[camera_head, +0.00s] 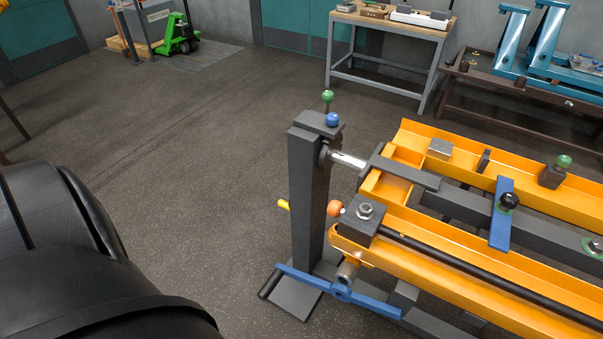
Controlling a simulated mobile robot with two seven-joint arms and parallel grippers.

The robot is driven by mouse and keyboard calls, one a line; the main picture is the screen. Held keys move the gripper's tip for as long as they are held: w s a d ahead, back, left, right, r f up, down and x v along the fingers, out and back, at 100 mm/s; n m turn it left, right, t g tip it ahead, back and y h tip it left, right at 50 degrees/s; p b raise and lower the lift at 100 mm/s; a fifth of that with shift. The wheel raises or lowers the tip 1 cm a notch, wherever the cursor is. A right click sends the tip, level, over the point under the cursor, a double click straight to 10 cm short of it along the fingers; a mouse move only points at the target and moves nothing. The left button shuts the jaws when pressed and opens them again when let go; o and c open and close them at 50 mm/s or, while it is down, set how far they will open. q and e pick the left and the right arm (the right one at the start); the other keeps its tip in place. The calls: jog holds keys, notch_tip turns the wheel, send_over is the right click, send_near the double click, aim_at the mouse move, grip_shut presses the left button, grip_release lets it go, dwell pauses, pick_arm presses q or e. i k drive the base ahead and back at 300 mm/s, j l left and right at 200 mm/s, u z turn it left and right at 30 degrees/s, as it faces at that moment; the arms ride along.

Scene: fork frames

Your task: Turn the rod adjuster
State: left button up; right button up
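An orange fork frame (440,263) fills the right side, on a dark grey post (305,190). A long black rod (480,265) runs along its near beam, from a dark block (362,222) with a hex nut and an orange ball knob (334,208). A blue lever (343,291) sits low at the beam's end. A blue flat bar (502,212) with a black knob (509,200) lies across the beams. I cannot tell for certain which part is the rod adjuster. A large black rounded arm part of mine is at lower left; neither gripper shows.
A green ball knob (328,96) and a blue one (332,119) top the post. A workbench (388,25) and a dark table (480,88) with blue stands are behind. A green pallet truck (177,36) is at the back left. The left-centre floor is clear.

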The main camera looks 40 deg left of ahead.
aim_at(335, 209)
jog(key=j+z, duration=0.1)
jog(key=j, duration=0.45)
jog(key=k+j, duration=0.1)
jog(key=j, duration=0.5)
jog(key=k+j+z, duration=0.15)
jog(key=j, duration=0.4)
jog(key=i, duration=0.05)
